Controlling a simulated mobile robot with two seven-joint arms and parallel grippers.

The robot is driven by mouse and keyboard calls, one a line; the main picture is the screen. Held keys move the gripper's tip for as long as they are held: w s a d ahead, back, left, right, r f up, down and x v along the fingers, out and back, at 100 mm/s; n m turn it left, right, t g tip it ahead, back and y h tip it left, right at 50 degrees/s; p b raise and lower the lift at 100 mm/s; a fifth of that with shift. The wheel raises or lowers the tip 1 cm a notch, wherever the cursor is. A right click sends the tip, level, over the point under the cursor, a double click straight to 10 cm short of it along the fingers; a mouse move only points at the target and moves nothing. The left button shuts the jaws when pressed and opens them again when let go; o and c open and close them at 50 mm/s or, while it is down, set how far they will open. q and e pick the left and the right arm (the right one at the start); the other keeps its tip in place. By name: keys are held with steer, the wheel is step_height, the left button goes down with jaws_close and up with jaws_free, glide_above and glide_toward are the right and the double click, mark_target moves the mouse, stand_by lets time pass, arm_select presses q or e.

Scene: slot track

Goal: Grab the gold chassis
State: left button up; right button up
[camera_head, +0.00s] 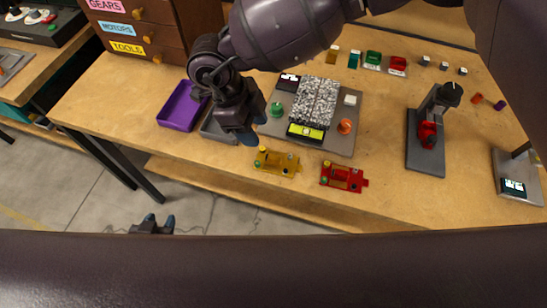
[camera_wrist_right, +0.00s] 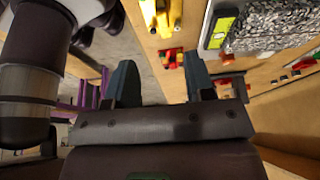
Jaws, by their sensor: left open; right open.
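The gold chassis (camera_head: 277,162) lies on the table near its front edge, left of the red chassis (camera_head: 344,176). My right gripper (camera_head: 248,138) hangs above and to the left of the gold chassis in the head view, apart from it, open and empty. In the right wrist view the gold chassis (camera_wrist_right: 160,18) shows at the top, past the open fingers (camera_wrist_right: 162,85), with the red chassis (camera_wrist_right: 172,57) below it. My left gripper (camera_head: 152,225) is open and empty, low in front of the table over the floor.
A grey board with a gravel block (camera_head: 313,102), a lit display (camera_head: 305,132) and buttons lies behind the chassis. A purple tray (camera_head: 182,105) is at left. A press-like stand with a red part (camera_head: 428,135) stands right. Bare table lies right of the red chassis.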

mark_target(274, 157)
steer(key=x, duration=1.1)
steer(key=shift+w+d+r+b, duration=0.1)
steer(key=shift+b, duration=0.25)
jaws_close()
